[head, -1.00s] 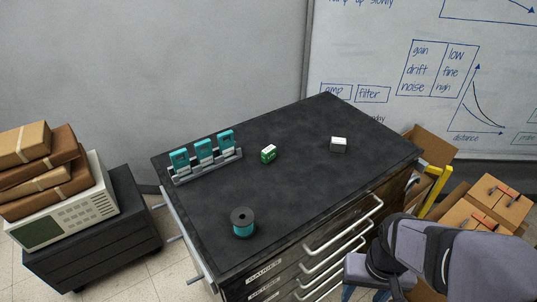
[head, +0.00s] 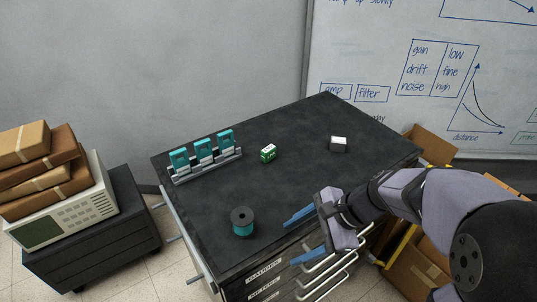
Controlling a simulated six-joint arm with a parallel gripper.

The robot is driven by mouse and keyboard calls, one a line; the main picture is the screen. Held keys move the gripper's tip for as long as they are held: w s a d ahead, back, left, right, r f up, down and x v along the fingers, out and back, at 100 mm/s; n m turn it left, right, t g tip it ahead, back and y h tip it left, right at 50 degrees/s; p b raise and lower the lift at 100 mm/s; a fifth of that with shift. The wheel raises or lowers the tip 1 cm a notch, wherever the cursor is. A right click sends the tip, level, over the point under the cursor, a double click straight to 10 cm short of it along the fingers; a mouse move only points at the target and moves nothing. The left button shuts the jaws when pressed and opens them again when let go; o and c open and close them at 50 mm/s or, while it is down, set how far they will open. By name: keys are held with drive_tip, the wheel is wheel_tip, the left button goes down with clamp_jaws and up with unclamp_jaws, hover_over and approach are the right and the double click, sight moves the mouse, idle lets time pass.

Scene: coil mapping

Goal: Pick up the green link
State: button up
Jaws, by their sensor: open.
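The green link (head: 267,154) is a small block, green with a white part, near the middle of the black cabinet top (head: 290,185). It stands apart from the other things there. My gripper (head: 298,238) is at the front edge of the cabinet, to the right of and nearer than the link. Its two blue fingers are spread apart with nothing between them. The link is in full view.
A grey rack (head: 208,166) with three teal pieces stands left of the link. A teal spool (head: 243,222) stands at the front left. A white-topped grey block (head: 338,144) sits to the right. The top between gripper and link is clear.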

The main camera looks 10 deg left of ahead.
sight(271, 153)
drive_tip(key=w+a+m+t+y, duration=0.1)
drive_tip(key=w, duration=0.3)
drive_tip(key=w+a+r+m+t+y+b, duration=0.1)
drive_tip(key=w+a+m, duration=0.1)
drive_tip(key=w, duration=0.2)
drive_tip(key=w+a+m, duration=0.2)
drive_tip(key=w, duration=0.2)
drive_tip(key=shift+r+t+y, duration=0.15)
drive_tip(key=shift+t+y, duration=0.25)
drive_tip(key=w+m+t, duration=0.1)
drive_tip(key=w+m, duration=0.1)
drive_tip(key=w, duration=0.2)
drive_tip(key=w+a+m+t+y+b, duration=0.1)
drive_tip(key=w+m+t, duration=0.1)
drive_tip(key=w, duration=0.3)
drive_tip(key=w+m+t+b, duration=0.1)
drive_tip(key=w+m, duration=0.1)
drive_tip(key=w, duration=0.3)
drive_tip(key=shift+w+a+t, duration=0.25)
drive_tip(key=shift+a+t, duration=0.05)
drive_tip(key=shift+a+r+p+x, duration=0.15)
drive_tip(key=shift+p+x, duration=0.7)
drive_tip(key=shift+x, duration=0.7)
drive_tip(key=shift+a+r+p+x, duration=0.15)
drive_tip(key=shift+p+x, duration=0.65)
drive_tip(key=shift+x, duration=0.75)
drive_tip(key=shift+w+a+f, duration=0.1)
drive_tip(key=shift+a+f, duration=0.2)
drive_tip(key=c, duration=1.2)
